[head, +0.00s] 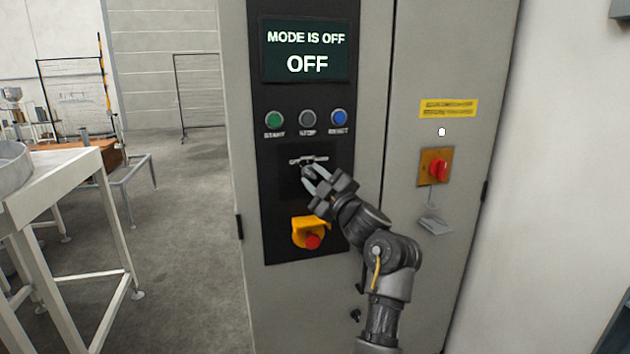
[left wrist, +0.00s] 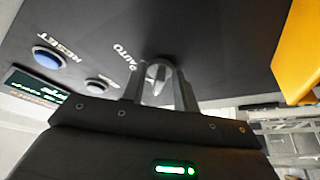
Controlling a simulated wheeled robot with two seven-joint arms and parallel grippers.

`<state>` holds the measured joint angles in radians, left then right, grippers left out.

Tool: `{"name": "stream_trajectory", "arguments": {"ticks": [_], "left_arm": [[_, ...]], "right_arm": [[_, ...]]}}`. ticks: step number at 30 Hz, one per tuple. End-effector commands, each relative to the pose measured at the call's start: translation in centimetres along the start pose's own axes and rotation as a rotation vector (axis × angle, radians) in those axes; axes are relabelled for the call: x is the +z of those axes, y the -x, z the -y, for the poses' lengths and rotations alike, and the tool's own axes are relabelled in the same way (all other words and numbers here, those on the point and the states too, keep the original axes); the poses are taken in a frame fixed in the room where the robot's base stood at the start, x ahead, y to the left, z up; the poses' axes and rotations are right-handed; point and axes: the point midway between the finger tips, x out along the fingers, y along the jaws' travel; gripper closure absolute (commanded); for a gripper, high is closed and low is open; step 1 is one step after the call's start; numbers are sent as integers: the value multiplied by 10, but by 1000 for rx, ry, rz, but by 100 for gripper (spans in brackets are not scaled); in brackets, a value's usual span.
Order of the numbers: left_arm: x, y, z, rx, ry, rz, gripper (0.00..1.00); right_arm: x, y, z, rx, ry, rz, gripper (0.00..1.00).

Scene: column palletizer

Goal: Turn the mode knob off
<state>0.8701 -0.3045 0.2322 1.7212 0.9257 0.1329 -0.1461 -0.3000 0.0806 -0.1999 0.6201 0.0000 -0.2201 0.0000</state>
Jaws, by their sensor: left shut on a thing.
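The mode knob (head: 307,171) is a small grey knob on the black control panel, below the three buttons. My left gripper (head: 311,180) reaches it from the lower right and partly covers it. In the left wrist view the knob (left wrist: 157,74) sits between the two fingers of the left gripper (left wrist: 160,88), which is shut on it. The word "AUTO" shows beside it there; the other labels are hidden. The display (head: 306,51) above reads "MODE IS OFF" and "OFF". My right gripper is out of view.
Green (head: 274,120), grey (head: 308,118) and blue (head: 339,117) buttons sit above the knob. A red emergency button (head: 312,241) in a yellow guard is just below. A red rotary switch (head: 438,169) is on the right door. A white table (head: 62,174) stands at left.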

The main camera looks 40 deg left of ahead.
Motion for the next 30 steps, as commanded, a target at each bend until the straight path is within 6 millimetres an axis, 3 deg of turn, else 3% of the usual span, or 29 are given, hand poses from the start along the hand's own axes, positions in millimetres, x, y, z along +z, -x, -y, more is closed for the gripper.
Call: {"name": "stream_trajectory", "arguments": {"ticks": [6, 7, 12, 23, 28, 30], "left_arm": [[0, 0, 0, 0, 0, -1, 93], [0, 0, 0, 1, -1, -1, 68], [0, 0, 0, 1, -1, -1, 49], [-3, -1, -4, 1, 1, -1, 49], [-18, -7, -23, 3, 7, -4, 49], [-34, 0, -32, 4, 9, -2, 49]], "right_arm": [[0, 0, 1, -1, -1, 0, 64], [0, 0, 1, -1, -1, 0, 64], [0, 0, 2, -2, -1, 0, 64], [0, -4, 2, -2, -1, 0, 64], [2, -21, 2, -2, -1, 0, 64], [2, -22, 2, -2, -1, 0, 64]]}}
